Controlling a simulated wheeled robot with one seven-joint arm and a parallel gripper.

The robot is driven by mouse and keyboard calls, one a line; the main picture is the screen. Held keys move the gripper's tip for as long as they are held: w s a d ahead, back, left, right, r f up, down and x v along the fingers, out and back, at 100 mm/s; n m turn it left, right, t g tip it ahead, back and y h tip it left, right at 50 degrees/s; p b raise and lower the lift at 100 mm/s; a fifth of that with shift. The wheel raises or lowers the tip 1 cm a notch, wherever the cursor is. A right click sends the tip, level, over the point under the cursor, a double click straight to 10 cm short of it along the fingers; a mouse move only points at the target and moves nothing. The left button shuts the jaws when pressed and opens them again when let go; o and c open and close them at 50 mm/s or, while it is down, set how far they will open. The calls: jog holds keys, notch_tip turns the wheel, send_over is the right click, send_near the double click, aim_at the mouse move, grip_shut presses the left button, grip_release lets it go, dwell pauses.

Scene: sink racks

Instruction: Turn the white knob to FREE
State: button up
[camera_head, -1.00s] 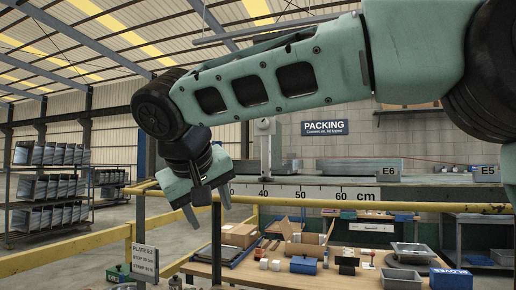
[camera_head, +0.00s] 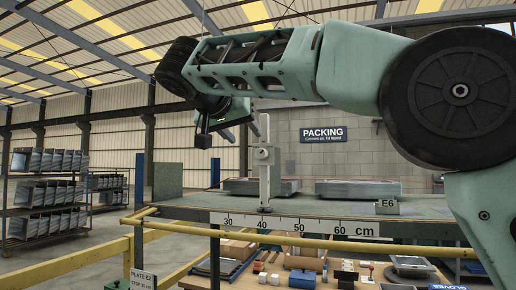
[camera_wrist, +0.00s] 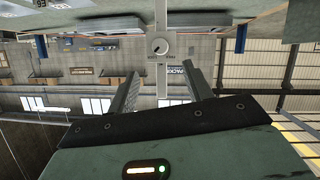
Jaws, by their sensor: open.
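A round white knob (camera_wrist: 160,46) with a dark pointer mark shows near the top middle of the wrist view, on a pale upright post. The lettering around it is too small to read. In the head view, the pale post (camera_head: 264,176) stands at the ruled edge near the 40 mark, and I cannot make out the knob's face. My gripper (camera_head: 241,131) is at the upper left of the post. In the wrist view, the open fingers (camera_wrist: 163,68) are spread and empty, with the knob beyond and between them, apparently untouched.
A long grey counter with a centimetre scale (camera_head: 295,224) carries flat grey trays (camera_head: 262,186) and an E6 tag (camera_head: 387,207). A yellow rail (camera_head: 300,240) runs in front. Below stands a wooden bench with boxes. Loaded racks (camera_head: 45,195) stand at the left.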

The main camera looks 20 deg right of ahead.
aim_at(259, 153)
jog(key=p+x, duration=0.3)
jog(key=x, duration=0.6)
jog(key=shift+w+r, duration=0.1)
jog(key=shift+w+d+f, duration=0.35)
jog(key=c, duration=1)
